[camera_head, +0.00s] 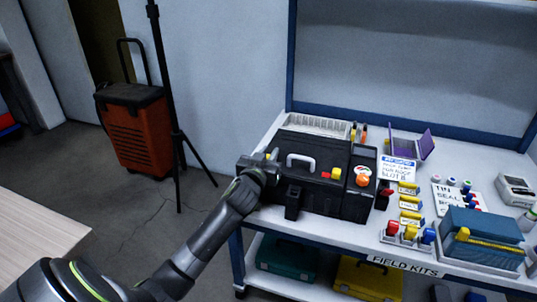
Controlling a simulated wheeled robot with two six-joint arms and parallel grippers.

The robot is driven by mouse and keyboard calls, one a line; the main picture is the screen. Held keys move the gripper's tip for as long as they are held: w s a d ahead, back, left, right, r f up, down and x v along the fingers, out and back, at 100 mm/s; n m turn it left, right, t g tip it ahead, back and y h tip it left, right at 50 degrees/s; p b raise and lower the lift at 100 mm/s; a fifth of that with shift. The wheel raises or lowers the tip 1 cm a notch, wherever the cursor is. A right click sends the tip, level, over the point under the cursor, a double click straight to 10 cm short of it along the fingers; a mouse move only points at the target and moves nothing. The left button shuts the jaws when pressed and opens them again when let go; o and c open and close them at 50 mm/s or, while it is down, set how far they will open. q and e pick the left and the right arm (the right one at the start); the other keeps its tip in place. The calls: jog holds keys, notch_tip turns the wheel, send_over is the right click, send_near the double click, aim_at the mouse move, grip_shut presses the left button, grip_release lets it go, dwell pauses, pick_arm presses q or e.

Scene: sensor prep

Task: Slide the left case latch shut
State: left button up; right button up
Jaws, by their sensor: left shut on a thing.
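A black case (330,153) with a pale grey handle lies closed on the white bench. Small red and yellow parts and an orange knob show on its top. My left gripper (268,163) is at the case's left edge, shut on the left case latch; the fingers hide most of it. A black block (292,203) stands out from the case's front left. My right gripper is not in view.
Yellow labels (411,204), a holder with coloured caps (409,235) and a blue box (478,238) stand right of the case. A white rack (317,125) and a purple stand (411,143) are behind. A tripod and an orange wheeled case (138,130) stand on the floor.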

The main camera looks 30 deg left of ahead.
pick_arm(q)
grip_shut()
jog(key=shift+w+d, duration=0.15)
jog(key=shift+d, duration=0.35)
jog(key=shift+w+d+p, duration=0.15)
jog(key=shift+d+p, duration=0.15)
jog(key=shift+d, duration=0.45)
jog(key=shift+a, duration=0.1)
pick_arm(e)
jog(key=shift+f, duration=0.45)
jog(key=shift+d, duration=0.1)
pick_arm(q)
jog(key=o, duration=0.9)
grip_release()
jog(key=shift+c, duration=0.2)
jog(key=shift+o, duration=0.2)
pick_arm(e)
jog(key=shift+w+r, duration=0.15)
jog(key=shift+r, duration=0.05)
